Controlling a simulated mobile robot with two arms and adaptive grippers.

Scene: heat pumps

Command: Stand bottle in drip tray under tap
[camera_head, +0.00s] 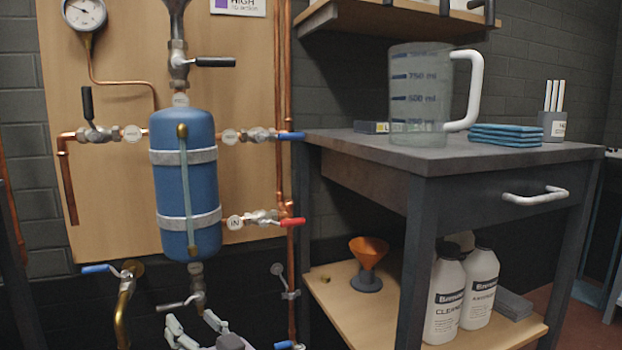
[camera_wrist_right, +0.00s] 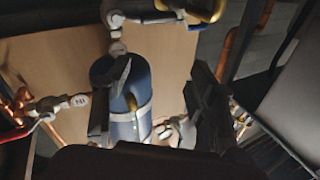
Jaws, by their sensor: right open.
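My right gripper (camera_head: 197,330) is at the bottom of the head view, below the blue tank (camera_head: 188,190). Its two fingers stand apart and hold nothing. In the right wrist view the open dark fingers (camera_wrist_right: 157,105) have the tank (camera_wrist_right: 128,90) behind them. A tap with a grey lever (camera_head: 194,298) hangs under the tank, just above the gripper. A brass tap with a blue lever (camera_head: 125,278) is to its left. Two white labelled bottles, one marked cleaner (camera_head: 444,295) and another (camera_head: 480,290), stand upright on the lower bench shelf. No drip tray is visible.
The grey bench (camera_head: 450,155) at right holds a measuring jug (camera_head: 417,95), blue cloths (camera_head: 506,134) and a cup (camera_head: 553,125). An orange funnel (camera_head: 368,252) is on the lower shelf. Copper pipes (camera_head: 291,180) run beside the tank. The floor under the taps is hidden.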

